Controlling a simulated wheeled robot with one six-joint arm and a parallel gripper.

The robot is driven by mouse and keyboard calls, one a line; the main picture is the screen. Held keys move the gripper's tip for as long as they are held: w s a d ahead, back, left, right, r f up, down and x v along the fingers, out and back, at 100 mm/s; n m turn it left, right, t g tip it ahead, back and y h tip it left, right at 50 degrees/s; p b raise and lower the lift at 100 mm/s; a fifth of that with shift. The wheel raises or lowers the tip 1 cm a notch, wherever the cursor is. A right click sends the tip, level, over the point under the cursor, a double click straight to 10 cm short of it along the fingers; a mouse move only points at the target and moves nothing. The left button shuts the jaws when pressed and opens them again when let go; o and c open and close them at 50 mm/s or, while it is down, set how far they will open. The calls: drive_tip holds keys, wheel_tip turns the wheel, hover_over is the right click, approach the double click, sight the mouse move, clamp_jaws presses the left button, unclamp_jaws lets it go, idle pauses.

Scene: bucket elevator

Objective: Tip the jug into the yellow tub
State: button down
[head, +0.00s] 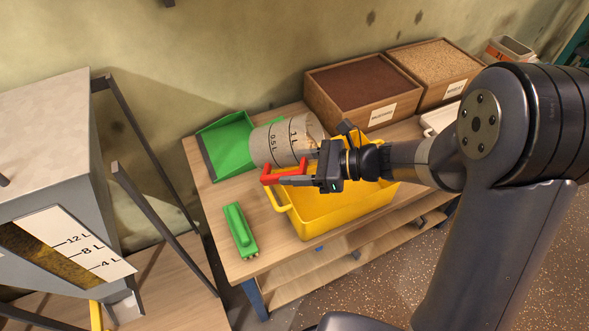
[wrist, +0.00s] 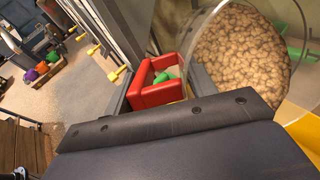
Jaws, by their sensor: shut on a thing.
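The clear jug (head: 275,146), marked 0.5 L and 1 L, is tipped far over on its side above the back left of the yellow tub (head: 312,213). Its mouth points right in the head view. Brown pellets (wrist: 240,50) show inside its round rim in the wrist view. My gripper (head: 298,169) is shut on the jug's red handle (head: 270,178), which also shows in the wrist view (wrist: 157,92). The visible inside of the tub is bare yellow; the jug and gripper hide part of it. I cannot tell whether pellets are falling.
A green dustpan (head: 222,146) lies behind the jug and a green brush (head: 240,230) lies left of the tub on the wooden bench. Two wooden bins (head: 377,115) of grain stand behind. A grey hopper (head: 50,140) with a level scale stands at left.

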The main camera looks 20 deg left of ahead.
drive_tip(key=shift+f+y+b, duration=0.3)
drive_tip(key=shift+b, duration=0.25)
